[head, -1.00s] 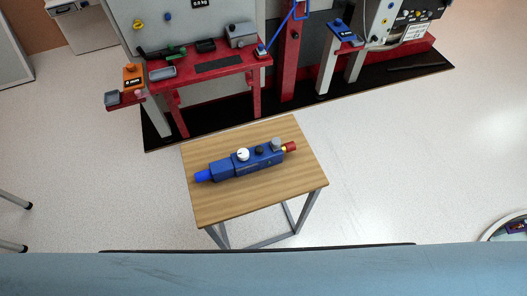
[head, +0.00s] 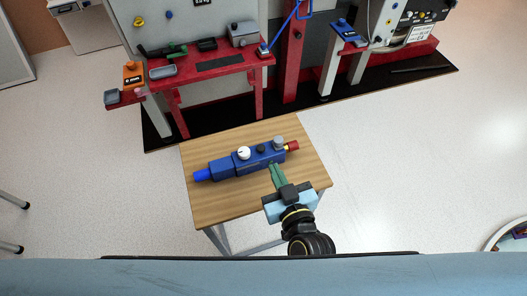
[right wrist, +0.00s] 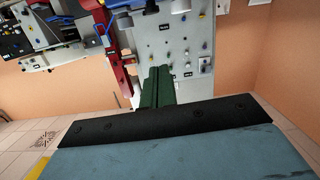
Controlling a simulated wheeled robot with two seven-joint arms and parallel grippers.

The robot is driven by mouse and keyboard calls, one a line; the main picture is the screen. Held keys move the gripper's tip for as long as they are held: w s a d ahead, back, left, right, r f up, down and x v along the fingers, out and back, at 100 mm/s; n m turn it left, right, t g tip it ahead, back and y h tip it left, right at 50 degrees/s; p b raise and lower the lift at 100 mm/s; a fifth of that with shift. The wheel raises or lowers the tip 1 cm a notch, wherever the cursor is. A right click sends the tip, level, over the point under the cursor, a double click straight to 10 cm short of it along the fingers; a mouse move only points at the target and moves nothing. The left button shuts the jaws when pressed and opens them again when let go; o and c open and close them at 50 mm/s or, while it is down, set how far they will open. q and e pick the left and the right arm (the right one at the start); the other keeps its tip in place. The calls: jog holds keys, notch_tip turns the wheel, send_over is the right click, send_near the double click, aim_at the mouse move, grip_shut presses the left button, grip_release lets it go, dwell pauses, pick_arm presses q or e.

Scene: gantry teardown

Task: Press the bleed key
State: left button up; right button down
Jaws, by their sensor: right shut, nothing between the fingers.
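A blue device (head: 225,168) lies across the small wooden table in the head view. It has a white round knob (head: 244,153), a black knob (head: 261,149), a grey knob (head: 278,142) and a red end (head: 292,146) at the right. I cannot tell which of these is the bleed key. My right gripper (head: 274,169) is over the table's right part, its green fingers shut and empty, tips close to the device's right half. I cannot tell whether they touch it. The fingers (right wrist: 157,72) also show in the right wrist view, with no device visible there. My left gripper is not in view.
The wooden table (head: 225,205) has bare room in front of the device. Behind it stands a red workbench (head: 215,70) with tools and an orange block (head: 133,76). A red post (head: 291,55) and a panel stand further right. The floor around is clear.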

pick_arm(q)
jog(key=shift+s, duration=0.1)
pick_arm(e)
jog(key=b, duration=0.2)
send_over(261, 149)
jog(key=s, duration=0.3)
jog(key=f, duration=0.2)
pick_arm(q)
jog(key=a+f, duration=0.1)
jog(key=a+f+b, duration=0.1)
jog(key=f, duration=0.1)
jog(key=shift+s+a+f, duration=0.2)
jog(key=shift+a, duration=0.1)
pick_arm(e)
jog(key=f, duration=0.3)
jog(key=shift+w+d+f, duration=0.35)
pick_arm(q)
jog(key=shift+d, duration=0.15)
